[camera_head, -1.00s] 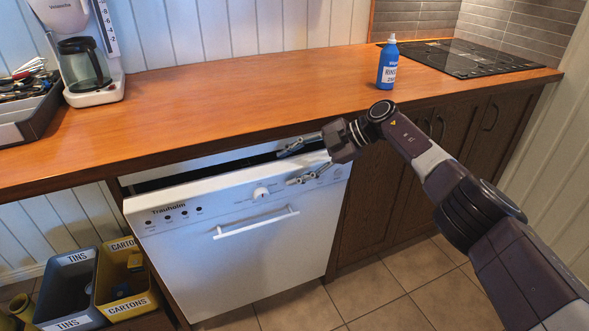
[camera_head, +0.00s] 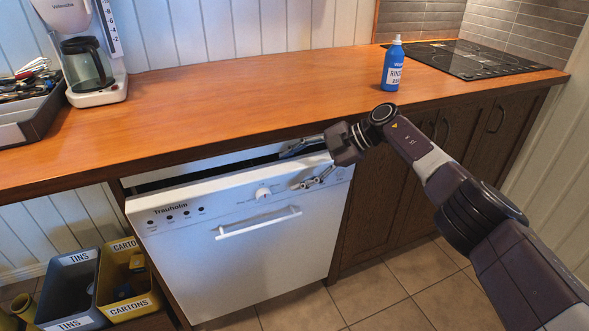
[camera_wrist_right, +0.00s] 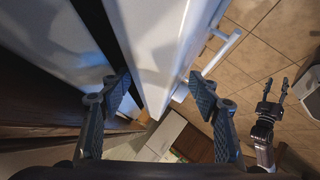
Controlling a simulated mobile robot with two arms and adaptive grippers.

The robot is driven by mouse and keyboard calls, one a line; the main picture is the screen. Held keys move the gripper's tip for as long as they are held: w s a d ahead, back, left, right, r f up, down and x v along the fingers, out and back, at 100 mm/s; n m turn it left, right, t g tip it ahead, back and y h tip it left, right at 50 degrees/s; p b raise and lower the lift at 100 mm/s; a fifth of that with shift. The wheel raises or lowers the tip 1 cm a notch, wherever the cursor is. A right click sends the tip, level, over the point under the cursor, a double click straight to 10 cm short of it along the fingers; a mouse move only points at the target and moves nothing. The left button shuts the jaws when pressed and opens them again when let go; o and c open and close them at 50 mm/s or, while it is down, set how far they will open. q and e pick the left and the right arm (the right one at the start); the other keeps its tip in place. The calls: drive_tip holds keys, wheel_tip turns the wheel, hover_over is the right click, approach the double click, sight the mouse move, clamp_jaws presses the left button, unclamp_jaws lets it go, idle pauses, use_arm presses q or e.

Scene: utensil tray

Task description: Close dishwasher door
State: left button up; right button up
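The white dishwasher door (camera_head: 238,240) stands slightly ajar under the counter, with a dark gap along its top edge. Its white bar handle (camera_head: 257,224) also shows in the right wrist view (camera_wrist_right: 222,52). My right gripper (camera_head: 289,171) is at the door's upper right edge. In the right wrist view my right gripper (camera_wrist_right: 158,90) is open, with one finger on the inner side of the door edge and one on the front side. I cannot tell whether either finger touches. My left gripper (camera_wrist_right: 276,90) shows in the right wrist view, open and empty, off the door's front.
The wooden counter (camera_head: 240,90) overhangs the door's top. A blue bottle (camera_head: 392,66) stands on it. A grey tins bin (camera_head: 70,285) and a yellow cartons bin (camera_head: 128,305) stand left of the dishwasher. The tiled floor (camera_head: 370,295) in front is free.

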drive_tip(key=shift+d+r, duration=0.2)
drive_tip(key=shift+d, duration=0.35)
drive_tip(key=s+d, duration=0.2)
drive_tip(key=d, duration=1)
drive_tip(key=shift+s, duration=0.2)
drive_tip(key=shift+a, duration=0.1)
